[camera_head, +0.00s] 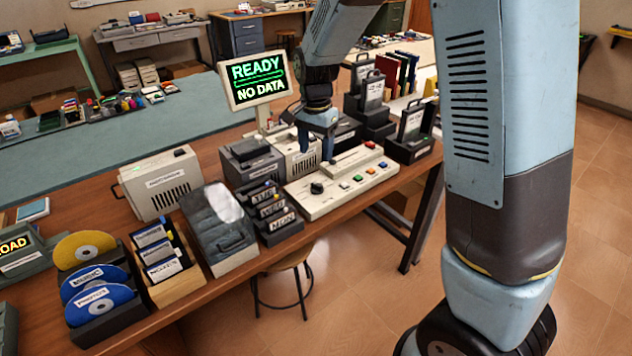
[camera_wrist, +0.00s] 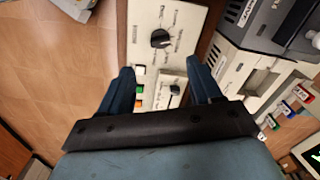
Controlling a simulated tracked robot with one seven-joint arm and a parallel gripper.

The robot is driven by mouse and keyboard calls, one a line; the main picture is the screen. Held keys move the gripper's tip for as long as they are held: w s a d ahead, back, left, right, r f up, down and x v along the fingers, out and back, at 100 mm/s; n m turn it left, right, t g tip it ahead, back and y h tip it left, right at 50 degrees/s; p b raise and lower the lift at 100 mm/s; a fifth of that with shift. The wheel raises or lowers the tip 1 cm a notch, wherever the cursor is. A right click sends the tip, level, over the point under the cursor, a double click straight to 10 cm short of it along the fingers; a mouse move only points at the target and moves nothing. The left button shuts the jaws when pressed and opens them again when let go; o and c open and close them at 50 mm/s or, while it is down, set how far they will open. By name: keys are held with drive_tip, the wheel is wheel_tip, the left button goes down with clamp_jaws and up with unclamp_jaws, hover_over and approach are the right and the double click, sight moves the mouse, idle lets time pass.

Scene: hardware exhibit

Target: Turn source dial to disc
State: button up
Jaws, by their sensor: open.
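The source dial is a round black knob (camera_head: 317,187) near the left end of the cream control console (camera_head: 318,207). In the wrist view the knob (camera_wrist: 160,38) is ringed by small labels, too blurred to read, and I cannot tell which one it points to. My gripper (camera_head: 316,150) hangs above and behind the console, fingers down. In the wrist view the gripper (camera_wrist: 162,74) is open and empty, and the dial lies beyond the fingertips, not between them. The fingers touch nothing that I can see.
A smaller black knob (camera_wrist: 174,90) shows between the fingers. Coloured buttons (camera_head: 358,178) line the console. The monitor (camera_head: 254,82) reads "READY NO DATA". A disc rack (camera_head: 88,316) is at the bench's left end.

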sight(316, 184)
wheel_tip(316, 184, down, 11)
drive_tip(key=shift+f, duration=0.2)
idle(0.4)
drive_tip(key=c, duration=1)
drive_tip(key=shift+c, duration=0.2)
